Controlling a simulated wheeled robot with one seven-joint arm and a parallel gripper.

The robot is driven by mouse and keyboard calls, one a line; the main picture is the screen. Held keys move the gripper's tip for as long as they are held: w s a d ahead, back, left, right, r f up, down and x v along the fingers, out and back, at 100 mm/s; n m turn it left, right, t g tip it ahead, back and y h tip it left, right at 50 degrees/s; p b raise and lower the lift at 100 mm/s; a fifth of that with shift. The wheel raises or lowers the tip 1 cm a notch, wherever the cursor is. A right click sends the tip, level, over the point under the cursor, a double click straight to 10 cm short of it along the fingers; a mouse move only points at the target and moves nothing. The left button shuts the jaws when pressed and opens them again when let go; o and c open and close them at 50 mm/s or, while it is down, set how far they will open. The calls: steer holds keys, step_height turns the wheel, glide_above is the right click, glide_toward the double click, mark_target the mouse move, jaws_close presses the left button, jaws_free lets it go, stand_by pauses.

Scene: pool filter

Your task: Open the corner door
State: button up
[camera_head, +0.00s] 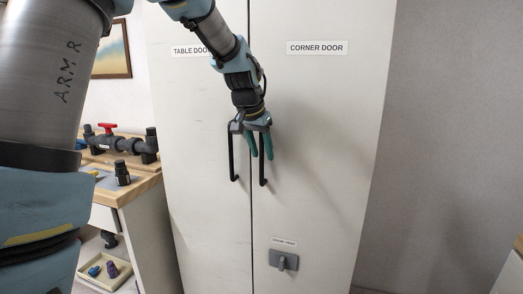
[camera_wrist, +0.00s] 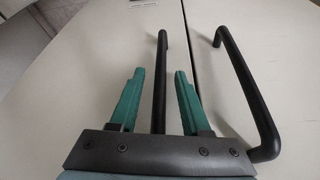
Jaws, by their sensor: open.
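The corner door (camera_head: 325,130) is the right-hand panel of a tall white cabinet, labelled "CORNER DOOR", and it looks shut. Its black bar handle (camera_head: 263,174) stands upright just right of the seam. My gripper (camera_head: 261,156) is at this handle, with its green fingers open on either side of it. In the wrist view the bar (camera_wrist: 160,85) runs between the two fingertips (camera_wrist: 158,72), with a gap to each. The upper end of the handle is hidden by my gripper in the head view.
The table door (camera_head: 195,130) is the left panel, with its own black handle (camera_head: 232,155) close beside my gripper. A grey latch knob (camera_head: 284,261) with a small label sits low on the corner door. A workbench (camera_head: 138,186) with pipe fittings stands at left. A wooden-edged surface is at lower right.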

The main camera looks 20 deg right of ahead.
jaws_close()
stand_by(1.4)
